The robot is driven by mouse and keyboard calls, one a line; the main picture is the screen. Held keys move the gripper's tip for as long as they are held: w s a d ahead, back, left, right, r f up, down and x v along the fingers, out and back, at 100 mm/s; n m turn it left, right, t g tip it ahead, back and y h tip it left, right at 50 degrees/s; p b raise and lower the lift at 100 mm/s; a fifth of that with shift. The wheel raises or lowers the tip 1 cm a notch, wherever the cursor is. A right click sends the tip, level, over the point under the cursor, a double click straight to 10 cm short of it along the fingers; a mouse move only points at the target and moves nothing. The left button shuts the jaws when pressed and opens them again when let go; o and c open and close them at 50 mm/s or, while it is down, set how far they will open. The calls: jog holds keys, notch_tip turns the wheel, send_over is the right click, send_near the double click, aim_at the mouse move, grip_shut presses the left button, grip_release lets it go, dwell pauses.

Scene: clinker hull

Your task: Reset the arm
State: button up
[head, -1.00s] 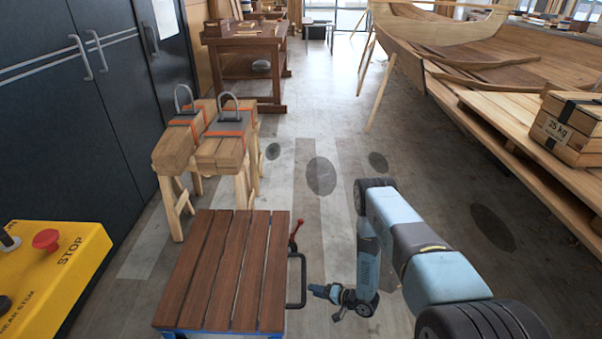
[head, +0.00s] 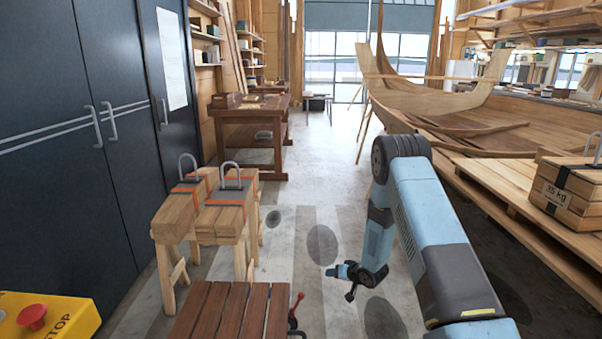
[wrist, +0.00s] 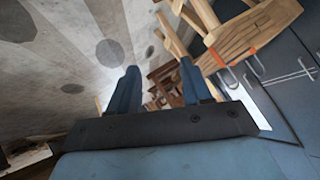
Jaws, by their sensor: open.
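My gripper (head: 333,272) hangs at the end of my bent blue arm, above the floor and to the right of the wooden trestles. In the wrist view the two blue fingers of my gripper (wrist: 157,92) stand apart with nothing between them, so it is open and empty. The raised arm runs from the lower right up to a dark joint, then down to the wrist.
Two timber blocks with shackles and orange straps (head: 207,208) rest on trestles at left. A slatted deck (head: 233,318) lies in front, beside a yellow stop box (head: 45,318). A strapped crate (head: 568,192) and wooden hull (head: 480,140) are at right. The middle floor is clear.

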jog(key=w+d+r+h, duration=0.2)
jog(key=d+r, duration=0.1)
jog(key=r, duration=1)
jog(key=s+d+r+h, duration=0.15)
jog(key=s+r, duration=0.25)
jog(key=r, duration=0.5)
jog(key=s+d+r+h, duration=0.1)
jog(key=s+d+r, duration=0.25)
jog(key=r, duration=0.55)
jog(key=s+d+r+h, duration=0.2)
jog(key=s+r, duration=0.3)
jog(key=r, duration=0.4)
jog(key=s+d+r+m+g, duration=0.1)
jog(key=s+r, duration=0.4)
jog(key=s, duration=0.3)
jog(key=s+r, duration=0.5)
jog(key=s, duration=0.2)
jog(key=s+a+r+g, duration=0.1)
jog(key=s+r, duration=0.1)
jog(key=s, duration=1.9)
jog(key=shift+s+a+r+n+g, duration=0.15)
jog(key=shift+s+n+g, duration=0.15)
jog(key=shift+s+g, duration=0.1)
jog(key=shift+s, duration=0.1)
jog(key=shift+c, duration=0.6)
